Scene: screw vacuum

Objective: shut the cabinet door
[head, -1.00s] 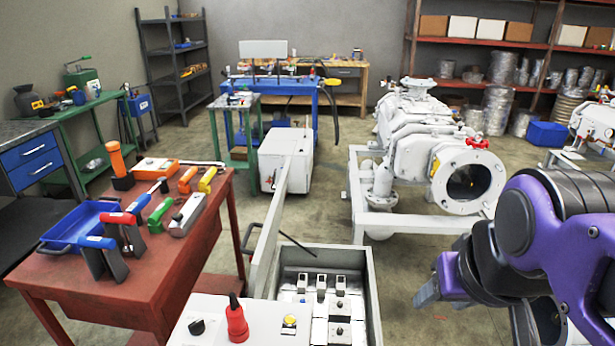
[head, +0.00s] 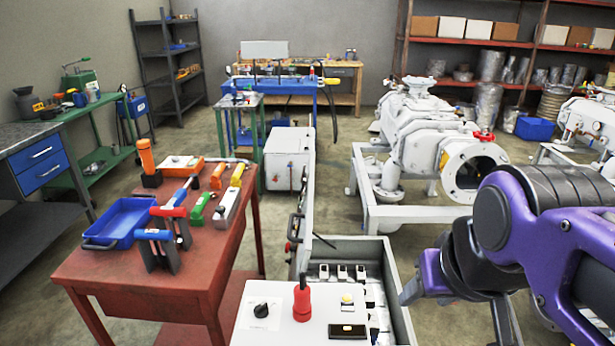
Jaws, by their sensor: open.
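The open grey cabinet (head: 397,283) is at the bottom middle of the head view, with several switches or breakers inside. Its door (head: 306,185) stands open on the cabinet's left side, seen nearly edge-on, with a dark handle on its left face. My gripper (head: 409,292) is open and empty, beside the cabinet's right wall. It is partly hidden by my purple and dark arm, and I cannot tell whether it touches the wall. It is apart from the door, across the cabinet opening.
A white control panel (head: 262,338) with a red knob (head: 302,301) is in front. A red table (head: 195,268) with tools and a blue tray (head: 120,221) stands left. A white vacuum pump (head: 425,140) on a frame stands behind. Floor between cabinet and pump looks narrow.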

